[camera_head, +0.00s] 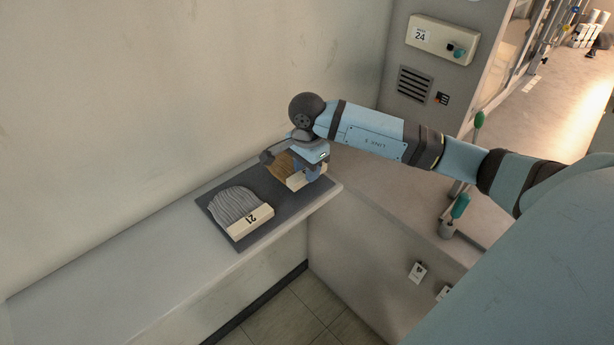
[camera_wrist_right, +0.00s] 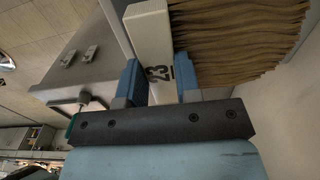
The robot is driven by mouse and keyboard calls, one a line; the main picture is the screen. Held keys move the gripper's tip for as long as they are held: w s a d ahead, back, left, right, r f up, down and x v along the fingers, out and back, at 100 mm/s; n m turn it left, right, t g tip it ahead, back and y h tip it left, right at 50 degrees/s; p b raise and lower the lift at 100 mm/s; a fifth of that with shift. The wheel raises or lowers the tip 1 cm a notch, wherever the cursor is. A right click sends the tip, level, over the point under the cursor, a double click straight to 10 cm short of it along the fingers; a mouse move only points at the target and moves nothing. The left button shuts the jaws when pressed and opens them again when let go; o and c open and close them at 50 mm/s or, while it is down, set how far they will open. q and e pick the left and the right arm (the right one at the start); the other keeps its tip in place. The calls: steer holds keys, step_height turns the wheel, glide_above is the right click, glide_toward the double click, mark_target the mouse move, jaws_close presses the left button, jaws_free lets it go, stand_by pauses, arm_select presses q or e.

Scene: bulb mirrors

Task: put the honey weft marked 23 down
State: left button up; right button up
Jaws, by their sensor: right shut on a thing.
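The honey weft marked 23 (camera_head: 281,167) has golden-brown strands on a cream block. My right gripper (camera_head: 311,173) is shut on its block, above the right part of the dark mat (camera_head: 290,205). In the right wrist view the blue fingers of the gripper (camera_wrist_right: 158,75) press both sides of the cream block, with the number 23 between them. The strands of the weft (camera_wrist_right: 235,40) spread to the right there. I cannot tell whether the weft touches the mat. My left gripper is not in view.
A grey weft marked 21 (camera_head: 238,205) lies on the left part of the mat. The pale counter (camera_head: 120,270) is clear to the left of the mat. A wall rises behind it. A box marked 24 (camera_head: 442,39) is on the panel at upper right. Green-topped levers (camera_head: 459,207) stand at right.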

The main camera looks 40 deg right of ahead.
steer(key=shift+f, duration=1.8)
steer(key=o, duration=0.9)
steer(key=shift+r, duration=0.1)
steer(key=shift+r, duration=0.1)
steer(key=shift+r, duration=0.25)
step_height(320, 180, up, 11)
steer(key=shift+f+b, duration=0.2)
steer(key=shift+b, duration=0.4)
steer(key=shift+r, duration=0.55)
